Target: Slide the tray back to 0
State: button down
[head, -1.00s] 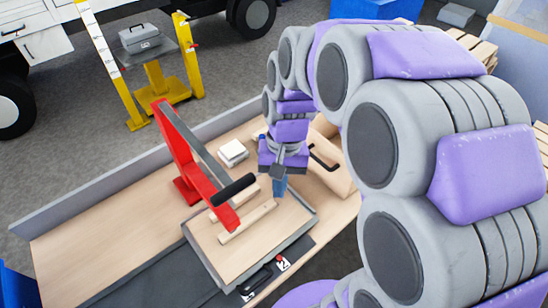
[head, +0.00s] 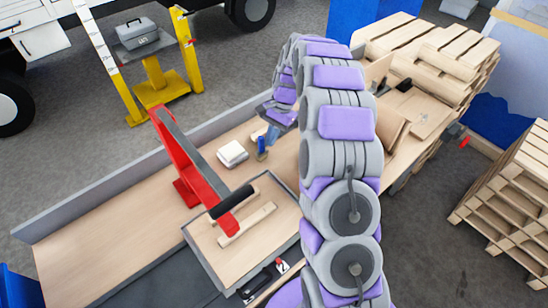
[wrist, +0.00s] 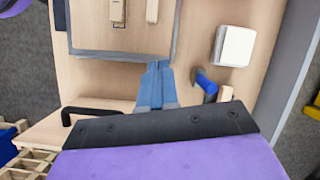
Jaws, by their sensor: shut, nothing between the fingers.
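The tray (head: 225,258), a wooden board with grey edges, lies on the bench in the head view. It carries pale wooden strips (head: 248,225). A black handle (head: 255,283) is at its near edge, beside a white plate marked 2 (head: 283,266). My arm hides its right side. In the wrist view the tray's grey edge (wrist: 120,54) crosses the top. My gripper (wrist: 157,68) is shut and empty, its blue fingertips appearing at that edge; I cannot tell if they touch. In the head view my gripper (head: 271,134) is beyond the tray, near a blue-handled tool (head: 262,146).
A red crimper (head: 180,150) with a black grip stands over the tray. A white block (head: 232,154) lies behind the tray. A wooden box with a black handle (wrist: 92,112) is beside my gripper. The bench's left part (head: 110,215) is clear.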

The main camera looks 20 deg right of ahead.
jog(key=w+d+f+m+p, duration=0.1)
jog(key=w+d+f+m, duration=0.15)
jog(key=f, duration=0.25)
jog(key=w+d+f+m, duration=0.1)
jog(key=w+d+f, duration=0.2)
jog(key=f, duration=0.2)
jog(key=x, duration=0.6)
jog(key=a+x, duration=0.1)
jog(key=x, duration=0.1)
jog(key=shift+w+a+f+b, duration=0.2)
jog(key=shift+f+b, duration=0.05)
jog(key=shift+b, duration=0.1)
jog(key=shift+f, duration=0.4)
jog(key=shift+a, duration=0.15)
jog(key=s+a+p, duration=0.1)
jog(key=s+a, duration=0.2)
jog(key=a, duration=0.4)
jog(key=s+a+p, duration=0.1)
jog(key=s+a, duration=0.2)
jog(key=a, duration=0.5)
jog(key=s+a, duration=0.3)
jog(key=a, duration=0.5)
jog(key=shift+s+p, duration=0.3)
jog(key=shift+p, duration=0.1)
